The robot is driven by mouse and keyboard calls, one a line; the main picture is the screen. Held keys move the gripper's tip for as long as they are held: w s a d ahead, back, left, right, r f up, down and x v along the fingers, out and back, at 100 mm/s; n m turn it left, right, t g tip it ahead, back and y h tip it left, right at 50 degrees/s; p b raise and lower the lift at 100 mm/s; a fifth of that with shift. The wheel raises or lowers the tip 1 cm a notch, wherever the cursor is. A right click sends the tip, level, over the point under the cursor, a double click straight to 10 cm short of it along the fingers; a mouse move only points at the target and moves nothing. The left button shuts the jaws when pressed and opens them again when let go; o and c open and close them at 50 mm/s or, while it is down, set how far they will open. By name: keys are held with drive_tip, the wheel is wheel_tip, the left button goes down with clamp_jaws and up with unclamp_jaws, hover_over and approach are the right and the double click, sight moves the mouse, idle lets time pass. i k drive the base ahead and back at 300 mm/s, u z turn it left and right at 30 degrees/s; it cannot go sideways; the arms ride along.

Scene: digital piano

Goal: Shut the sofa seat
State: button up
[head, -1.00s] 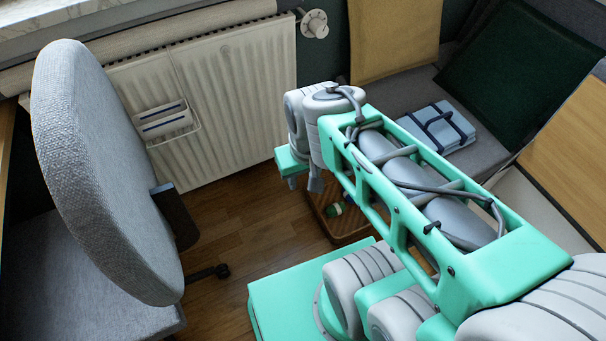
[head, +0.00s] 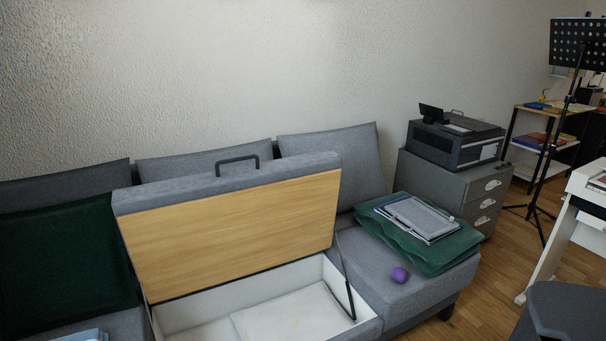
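The sofa seat (head: 235,235) stands raised in the middle of the grey sofa, tilted back toward the backrest cushions. Its wooden underside faces me, and a dark handle (head: 237,161) sits on its upper edge. Below it is the white storage box (head: 285,312), open, with a pale flat panel or sheet inside. A dark strut (head: 347,285) stands at the right side of the opening. The lower front of the sofa is cut off by the picture edge. My gripper and arm are not in the head view now.
On the right sofa cushion lie a folded green cloth (head: 443,246) with a tablet-like item (head: 420,217) on top, and a purple ball (head: 400,275). A grey drawer cabinet (head: 462,188) bears a printer (head: 455,137). A music stand (head: 541,170) and a white piano (head: 565,235) are at the right.

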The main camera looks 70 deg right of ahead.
sight(187, 234)
drive_tip(key=u, duration=1.05)
drive_tip(key=k, duration=0.9)
drive_tip(key=z, duration=1.3)
drive_tip(key=i, duration=0.5)
drive_tip(key=z, duration=0.1)
